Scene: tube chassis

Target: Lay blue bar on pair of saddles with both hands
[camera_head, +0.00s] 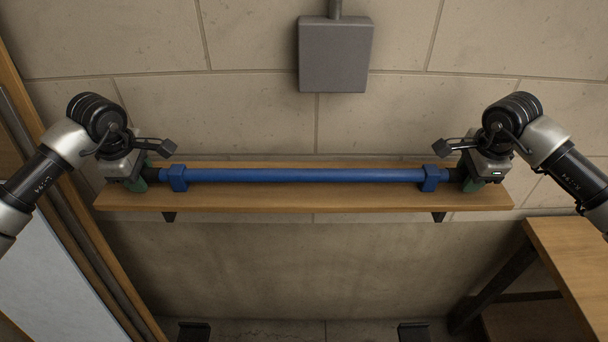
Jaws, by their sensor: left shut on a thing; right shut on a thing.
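The blue bar (305,175) lies level, left to right, at the wall shelf, with a square blue block near each end, one on the left (178,178) and one on the right (430,178). Its end sections are dark. My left gripper (147,177) is shut on the bar's left end, and my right gripper (464,178) is shut on its right end. Green parts show beside both grippers; I cannot tell what they are. Two dark pieces at the bottom edge, left (193,331) and right (413,332), may be the saddles, but they are cut off. Whether the bar touches the shelf is unclear.
The wooden shelf (300,203) is fixed to a tiled wall on dark brackets. A grey box (335,55) hangs on the wall above. A wooden-framed panel (75,225) stands at the left and a wooden table (575,260) at the right. Space below the shelf looks clear.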

